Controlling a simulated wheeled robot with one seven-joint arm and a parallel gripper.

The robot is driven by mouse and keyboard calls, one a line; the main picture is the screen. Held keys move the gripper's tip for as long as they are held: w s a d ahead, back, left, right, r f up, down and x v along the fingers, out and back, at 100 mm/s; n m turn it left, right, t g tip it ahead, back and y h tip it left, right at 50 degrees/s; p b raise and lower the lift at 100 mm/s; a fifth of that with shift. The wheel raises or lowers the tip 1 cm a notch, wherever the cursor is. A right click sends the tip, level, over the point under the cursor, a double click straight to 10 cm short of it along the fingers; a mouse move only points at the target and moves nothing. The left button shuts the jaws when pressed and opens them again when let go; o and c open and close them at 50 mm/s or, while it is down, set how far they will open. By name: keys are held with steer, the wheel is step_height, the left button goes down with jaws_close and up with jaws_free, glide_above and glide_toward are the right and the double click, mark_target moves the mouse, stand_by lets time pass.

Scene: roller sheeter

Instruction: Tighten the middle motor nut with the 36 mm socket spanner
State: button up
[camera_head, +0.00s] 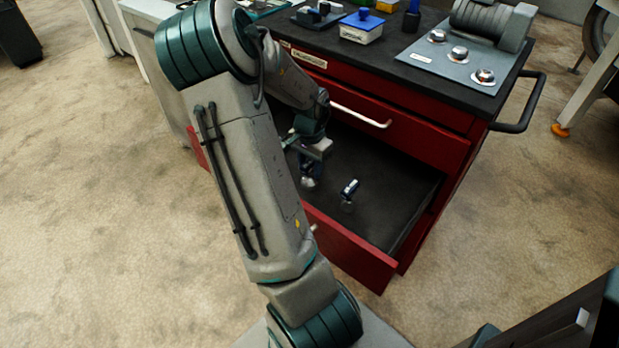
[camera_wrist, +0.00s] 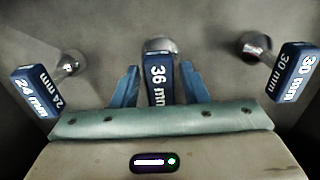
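The 36 mm socket spanner (camera_wrist: 158,82) has a blue labelled handle and a round metal socket, and lies between my fingers in the wrist view. My gripper (camera_wrist: 160,87) is open, with a blue finger on each side of the handle and a gap visible on both sides. In the head view my gripper (camera_head: 312,155) is down in the open drawer, and my arm hides part of the drawer. The middle motor nut (camera_head: 459,52) sits in a row of three on a grey plate (camera_head: 425,56) on the cabinet top.
A 24 mm spanner (camera_wrist: 36,92) lies left of my gripper and a 30 mm spanner (camera_wrist: 295,72) lies right. The red drawer's front wall (camera_head: 350,250) and sides surround my gripper. A grey motor (camera_head: 488,18) and a blue-lidded box (camera_head: 361,27) stand on the cabinet top.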

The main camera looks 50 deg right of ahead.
jaws_close()
steer(key=shift+r, duration=0.15)
steer(key=shift+r+p, duration=2.15)
steer(key=shift+r, duration=0.25)
